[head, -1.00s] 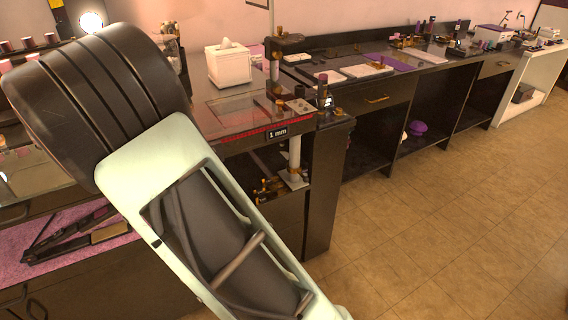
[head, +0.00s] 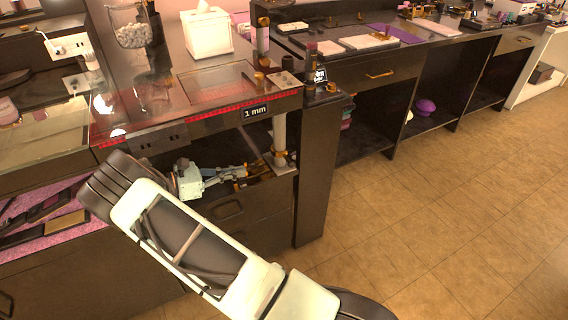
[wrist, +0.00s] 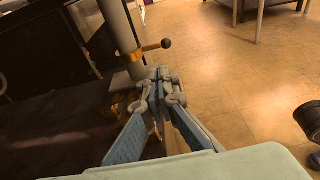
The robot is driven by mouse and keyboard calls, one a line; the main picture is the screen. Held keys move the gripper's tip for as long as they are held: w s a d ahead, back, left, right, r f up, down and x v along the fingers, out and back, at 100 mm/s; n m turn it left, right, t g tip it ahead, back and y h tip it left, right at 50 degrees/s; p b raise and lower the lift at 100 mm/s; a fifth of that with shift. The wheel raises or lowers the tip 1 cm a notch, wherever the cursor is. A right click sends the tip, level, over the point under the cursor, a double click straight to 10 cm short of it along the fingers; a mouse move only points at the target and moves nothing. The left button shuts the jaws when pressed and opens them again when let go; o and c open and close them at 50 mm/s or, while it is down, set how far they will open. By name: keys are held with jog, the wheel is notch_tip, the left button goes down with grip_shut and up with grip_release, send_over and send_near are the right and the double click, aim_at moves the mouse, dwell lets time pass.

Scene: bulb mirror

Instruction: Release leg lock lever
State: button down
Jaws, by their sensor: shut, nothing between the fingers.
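The leg (head: 279,132), a pale grey post, stands under the right front corner of the glass-topped table. A gold collar with a lock lever (wrist: 152,48) is around the leg in the wrist view; the lever sticks out to the right and ends in a dark round knob (wrist: 166,43). Gold parts also show low on the leg in the head view (head: 281,154). My gripper (wrist: 159,74) is shut and empty. Its fingertips are just below the lever in the wrist picture; contact is unclear. In the head view my gripper (head: 250,172) reaches under the tabletop towards the leg.
The tabletop edge with a "1 mm" label (head: 255,112) is above my gripper. Drawers (head: 229,209) are below it, and a dark cabinet side (head: 320,180) stands right of the leg. Tiled floor (head: 440,220) at the right is clear.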

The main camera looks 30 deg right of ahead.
aim_at(284, 155)
jog(key=shift+w+d+r, duration=0.1)
jog(key=shift+w+d, duration=0.05)
jog(key=b+x, duration=0.1)
jog(key=x, duration=1.3)
